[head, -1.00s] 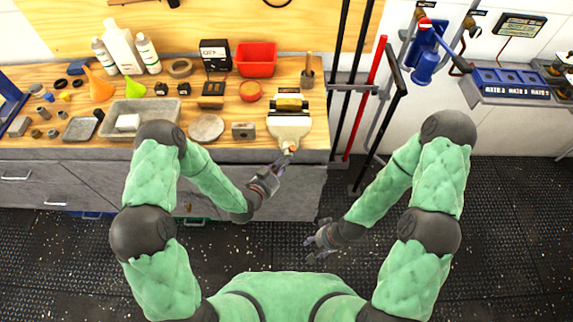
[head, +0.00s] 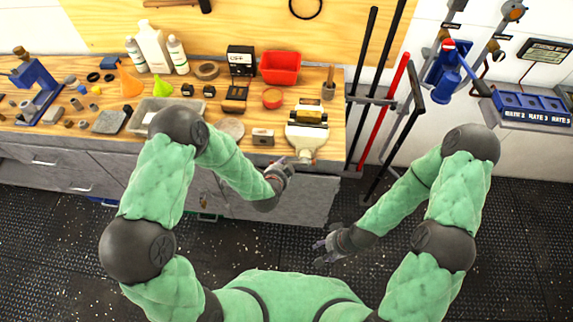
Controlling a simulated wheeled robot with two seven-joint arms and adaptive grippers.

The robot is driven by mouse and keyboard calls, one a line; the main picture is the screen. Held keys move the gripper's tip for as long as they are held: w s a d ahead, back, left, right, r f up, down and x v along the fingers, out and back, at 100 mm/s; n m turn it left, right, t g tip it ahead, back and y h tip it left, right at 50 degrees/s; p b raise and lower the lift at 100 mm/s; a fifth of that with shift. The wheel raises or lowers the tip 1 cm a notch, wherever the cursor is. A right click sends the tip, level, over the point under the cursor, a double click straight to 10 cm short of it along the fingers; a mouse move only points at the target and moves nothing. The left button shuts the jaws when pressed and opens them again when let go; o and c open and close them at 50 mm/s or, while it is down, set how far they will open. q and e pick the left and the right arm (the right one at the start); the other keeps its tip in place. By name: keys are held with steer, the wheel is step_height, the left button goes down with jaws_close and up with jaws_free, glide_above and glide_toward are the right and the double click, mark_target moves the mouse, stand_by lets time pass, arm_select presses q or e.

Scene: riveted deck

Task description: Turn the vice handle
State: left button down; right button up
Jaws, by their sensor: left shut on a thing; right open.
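The cream vice (head: 306,140) stands at the front edge of the wooden bench, near its right end. My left gripper (head: 285,162) is at the lower left of the vice's front, shut on the vice handle. The handle is small here and mostly hidden by the fingers. My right gripper (head: 323,247) is open and empty, low over the dark floor and well away from the vice.
The bench (head: 335,130) carries a red bin (head: 280,67), a wooden block (head: 263,137), a grey tray (head: 148,112) and bottles. Upright poles (head: 382,110) stand right of the bench. A blue dispenser (head: 447,75) hangs on the wall. Floor in front is clear.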

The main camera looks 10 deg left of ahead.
arm_select(q)
steer(key=r+m+y+p, duration=0.1)
steer(key=r+p, duration=0.1)
steer(key=r+m+y+p, duration=0.1)
steer(key=m+y+p, duration=0.1)
steer(key=p, duration=0.1)
steer(key=shift+s+r+y, duration=0.2)
steer(key=shift+r+y, duration=0.1)
steer(key=shift+r, duration=0.05)
steer(key=shift+d+r+m+y+p, duration=0.2)
steer(key=shift+r+m+y+p, duration=0.5)
steer(key=shift+p, duration=0.3)
steer(key=shift+d+r+m+y+p, duration=0.25)
steer(key=shift+r+m+y+p, duration=0.1)
steer(key=shift+m+y+p, duration=0.4)
steer(key=shift+s, duration=0.15)
steer(key=c, duration=1.1)
jaws_free()
steer(key=shift+d+r+t, duration=0.1)
steer(key=shift+r+t, duration=0.1)
steer(key=shift+t, duration=0.1)
steer(key=v, duration=1.2)
steer(key=shift+f, duration=0.1)
